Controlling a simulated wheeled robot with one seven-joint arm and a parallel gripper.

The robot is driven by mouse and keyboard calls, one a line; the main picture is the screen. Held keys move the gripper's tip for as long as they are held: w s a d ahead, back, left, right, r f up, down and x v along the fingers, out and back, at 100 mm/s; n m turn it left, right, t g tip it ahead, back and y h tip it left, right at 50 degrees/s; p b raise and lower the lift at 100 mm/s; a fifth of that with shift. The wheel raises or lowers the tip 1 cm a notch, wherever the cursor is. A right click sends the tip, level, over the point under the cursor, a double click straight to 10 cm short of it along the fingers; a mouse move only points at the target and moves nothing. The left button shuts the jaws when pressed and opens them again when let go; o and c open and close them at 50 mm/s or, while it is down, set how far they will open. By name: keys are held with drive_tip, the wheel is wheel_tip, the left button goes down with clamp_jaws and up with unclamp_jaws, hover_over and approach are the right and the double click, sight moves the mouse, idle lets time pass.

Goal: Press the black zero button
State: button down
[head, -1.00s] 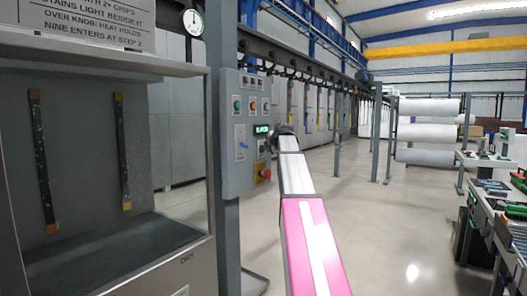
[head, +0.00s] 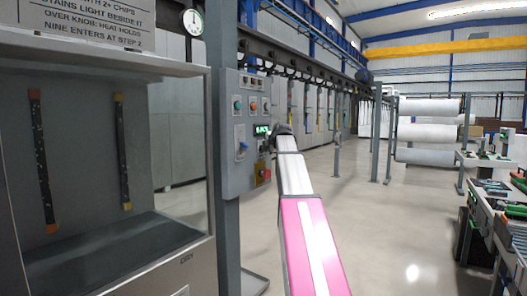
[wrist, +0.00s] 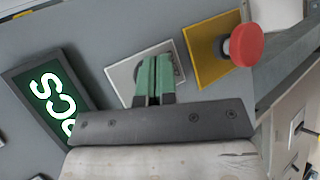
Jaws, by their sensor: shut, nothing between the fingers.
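The grey control panel (head: 237,165) stands on a post left of centre in the head view. My gripper (wrist: 153,77) has its green fingers shut and empty, in front of a light square plate (wrist: 122,74) on the panel. Part of a dark round button (wrist: 174,66) shows behind the fingertips, most of it hidden. I take it for the black zero button, but no label is readable. I cannot tell whether the tips touch it. In the head view my wrist covers this spot.
A red mushroom button (wrist: 246,45) on a yellow plate (wrist: 204,53) sticks out just right of the fingers. A lit green display (wrist: 52,97) is to the left. A blue switch (head: 242,146) and coloured buttons sit elsewhere on the panel.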

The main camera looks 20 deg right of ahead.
drive_tip(key=shift+w+a, duration=0.1)
drive_tip(key=shift+w, duration=0.05)
idle(0.6)
drive_tip(key=shift+s+d, duration=0.5)
drive_tip(key=shift+s, duration=0.2)
drive_tip(key=shift+s+d, duration=0.8)
drive_tip(key=shift+s, duration=0.2)
drive_tip(key=shift+s+d, duration=0.75)
drive_tip(key=shift+s, duration=0.2)
drive_tip(key=shift+s, duration=0.1)
